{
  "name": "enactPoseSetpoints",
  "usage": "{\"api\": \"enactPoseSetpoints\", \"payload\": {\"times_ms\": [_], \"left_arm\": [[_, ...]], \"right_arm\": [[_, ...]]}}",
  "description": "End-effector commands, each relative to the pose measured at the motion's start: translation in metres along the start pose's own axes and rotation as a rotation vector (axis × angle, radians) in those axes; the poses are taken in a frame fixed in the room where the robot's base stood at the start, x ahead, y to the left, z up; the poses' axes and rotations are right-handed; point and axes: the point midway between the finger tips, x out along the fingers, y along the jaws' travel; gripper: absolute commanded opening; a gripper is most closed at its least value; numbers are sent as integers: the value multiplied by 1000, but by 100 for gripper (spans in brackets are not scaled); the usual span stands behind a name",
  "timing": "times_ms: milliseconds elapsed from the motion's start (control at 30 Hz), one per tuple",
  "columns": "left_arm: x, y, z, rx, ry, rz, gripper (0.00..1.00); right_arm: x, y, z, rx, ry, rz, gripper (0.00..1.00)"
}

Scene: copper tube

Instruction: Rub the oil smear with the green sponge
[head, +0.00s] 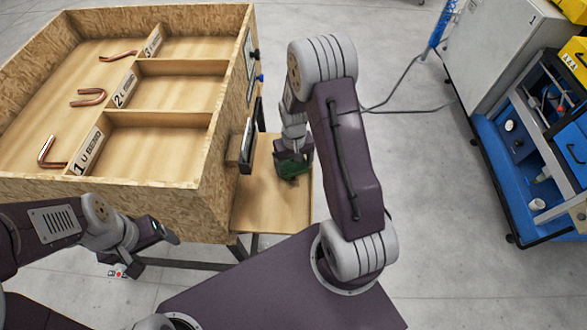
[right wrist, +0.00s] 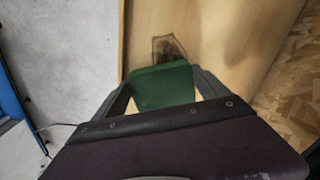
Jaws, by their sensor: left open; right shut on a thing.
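The green sponge (head: 293,169) is held in my right gripper (head: 293,155), low over the wooden side shelf (head: 265,212). In the right wrist view the green sponge (right wrist: 163,86) sits between the two fingers of my right gripper (right wrist: 163,92). A dark brown oil smear (right wrist: 168,46) lies on the wood just beyond the sponge's far edge; the sponge may cover part of it. I cannot tell whether the sponge touches the wood. In the head view the smear is not clear. My left gripper (head: 150,246) is open and empty, in front of the crate.
A large wooden crate (head: 120,184) with numbered compartments and several bent copper tubes (head: 88,97) stands left of the shelf. Its side wall borders the shelf. A blue tool cart (head: 510,175) and a grey cabinet (head: 500,50) stand at the right. Floor between is clear except for a cable.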

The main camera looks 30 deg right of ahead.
Motion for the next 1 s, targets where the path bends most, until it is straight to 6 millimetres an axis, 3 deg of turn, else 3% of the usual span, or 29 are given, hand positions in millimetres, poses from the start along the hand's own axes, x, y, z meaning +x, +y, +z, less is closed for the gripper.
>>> {"api": "enactPoseSetpoints", "payload": {"times_ms": [267, 733, 1000], "left_arm": [[-4, 0, 0, 0, 0, 0, 79], [-55, 1, -6, 0, 0, 0, 79], [-53, 1, -5, 0, 0, 0, 79]], "right_arm": [[-5, 0, 1, -1, -2, 0, 42], [-62, 0, 1, -1, -2, 0, 42], [-60, 0, 1, -1, -3, 0, 42]]}}
